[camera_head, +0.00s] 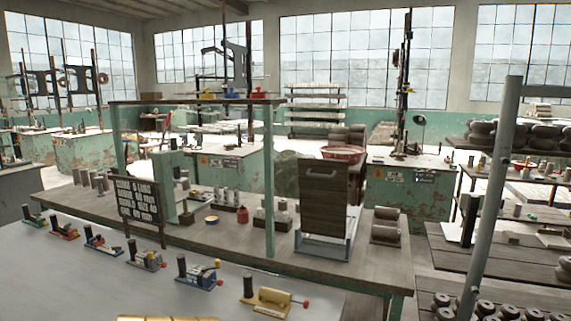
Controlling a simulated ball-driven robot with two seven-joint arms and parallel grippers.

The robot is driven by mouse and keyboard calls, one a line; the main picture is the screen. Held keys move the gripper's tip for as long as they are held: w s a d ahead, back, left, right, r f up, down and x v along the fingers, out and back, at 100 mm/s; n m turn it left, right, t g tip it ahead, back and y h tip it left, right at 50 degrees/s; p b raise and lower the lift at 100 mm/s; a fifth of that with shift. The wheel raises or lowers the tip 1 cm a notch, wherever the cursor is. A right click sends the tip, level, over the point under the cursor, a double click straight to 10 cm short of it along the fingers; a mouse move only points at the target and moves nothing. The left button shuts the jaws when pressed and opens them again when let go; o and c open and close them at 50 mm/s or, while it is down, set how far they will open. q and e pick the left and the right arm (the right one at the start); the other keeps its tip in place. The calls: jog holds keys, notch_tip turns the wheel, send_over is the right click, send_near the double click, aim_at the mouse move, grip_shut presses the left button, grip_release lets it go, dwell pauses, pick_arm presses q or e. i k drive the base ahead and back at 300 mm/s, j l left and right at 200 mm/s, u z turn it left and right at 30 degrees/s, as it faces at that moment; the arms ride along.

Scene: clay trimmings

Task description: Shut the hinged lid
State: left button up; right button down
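The hinged lid (323,200) is a brown-grey wooden panel with a dark handle (320,174) near its top edge. It stands raised and nearly upright, leaning slightly back. Below it is a low pale blue-grey box or frame (325,249) on the wooden bench. The lid hides part of what is behind it, and I cannot make out the inside of the box. Neither of my grippers shows in this view.
The wooden bench (185,230) also holds a black lettered sign (139,199), a red jar (243,214) and grey rolls (386,226) right of the lid. A green post (269,185) rises left of it. Several small clamp-like tools line the pale table (60,285) in front.

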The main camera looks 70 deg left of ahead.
aim_at(323, 194)
jog(key=i+u, duration=0.15)
jog(key=u, duration=0.25)
jog(key=i+u, duration=0.15)
jog(key=u, duration=0.3)
jog(key=i+u, duration=0.15)
jog(key=u, duration=0.25)
jog(key=i+l+u, duration=0.1)
jog(key=u, duration=0.35)
jog(key=i+l+u, duration=0.1)
jog(key=u, duration=0.3)
jog(key=l+u, duration=0.25)
jog(key=u, duration=0.2)
jog(key=i+l, duration=0.05)
